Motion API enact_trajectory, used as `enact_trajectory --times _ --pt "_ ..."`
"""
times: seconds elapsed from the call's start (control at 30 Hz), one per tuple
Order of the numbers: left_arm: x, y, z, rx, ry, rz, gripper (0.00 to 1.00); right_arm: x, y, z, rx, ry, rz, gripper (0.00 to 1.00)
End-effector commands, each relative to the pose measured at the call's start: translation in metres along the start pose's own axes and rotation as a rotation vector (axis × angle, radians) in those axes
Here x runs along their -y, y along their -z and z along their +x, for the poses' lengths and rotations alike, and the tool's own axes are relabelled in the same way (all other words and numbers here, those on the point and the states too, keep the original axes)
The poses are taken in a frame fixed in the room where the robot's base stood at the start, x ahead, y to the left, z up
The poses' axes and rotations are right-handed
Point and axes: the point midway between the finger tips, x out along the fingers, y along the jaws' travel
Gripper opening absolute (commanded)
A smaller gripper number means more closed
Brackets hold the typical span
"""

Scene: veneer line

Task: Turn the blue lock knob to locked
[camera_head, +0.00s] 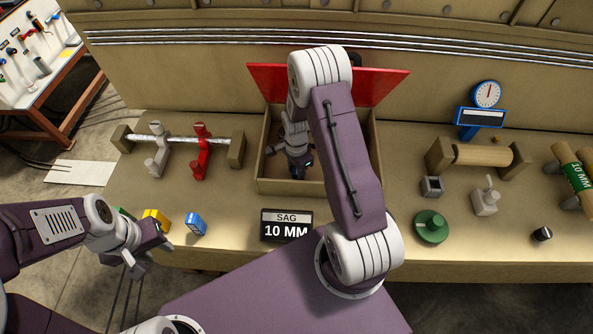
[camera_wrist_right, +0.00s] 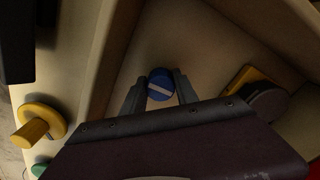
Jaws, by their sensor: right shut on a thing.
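The blue lock knob (camera_wrist_right: 160,85) shows in the right wrist view as a round blue cap with a white stripe. The stripe lies nearly level across that picture, tilted slightly. My right gripper (camera_wrist_right: 160,92) is shut on the knob, with one finger on each side. In the head view my right gripper (camera_head: 298,166) reaches down into the open wooden box (camera_head: 262,180) with the red lid (camera_head: 268,82); the knob is hidden there. My left gripper (camera_head: 150,256) hangs empty with its fingers apart, left of the bench front.
A yellow knob (camera_wrist_right: 38,125) and a yellow plate (camera_wrist_right: 248,80) with a dark round part flank the hand in the right wrist view. On the bench stand a 10 MM sign (camera_head: 287,226), a blue block (camera_head: 196,223), a red clamp (camera_head: 200,150), a green knob (camera_head: 431,227) and a blue gauge (camera_head: 480,115).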

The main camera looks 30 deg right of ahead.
Motion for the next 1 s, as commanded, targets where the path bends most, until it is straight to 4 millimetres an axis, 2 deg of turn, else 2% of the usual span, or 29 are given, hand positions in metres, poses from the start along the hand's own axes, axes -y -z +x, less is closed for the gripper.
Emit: enact_trajectory --times 0.6,0.63,0.7,1.0 --pt "0.0 0.0 -0.0002 0.0 0.0 0.0 0.36 0.0023 0.0011 -0.0018 -0.002 0.007 0.036 0.0" --pt "0.0 0.0 -0.0002 0.0 0.0 0.0 0.36 0.0023 0.0011 -0.0018 -0.002 0.007 0.036 0.44" --pt "0.0 0.0 -0.0002 0.0 0.0 0.0 0.36 0.002 0.0009 -0.0016 -0.002 0.006 0.035 0.57" --pt "0.0 -0.0001 0.0006 0.0 0.0 0.0 0.36 0.0012 0.0005 -0.0023 -0.001 0.003 0.034 0.57"
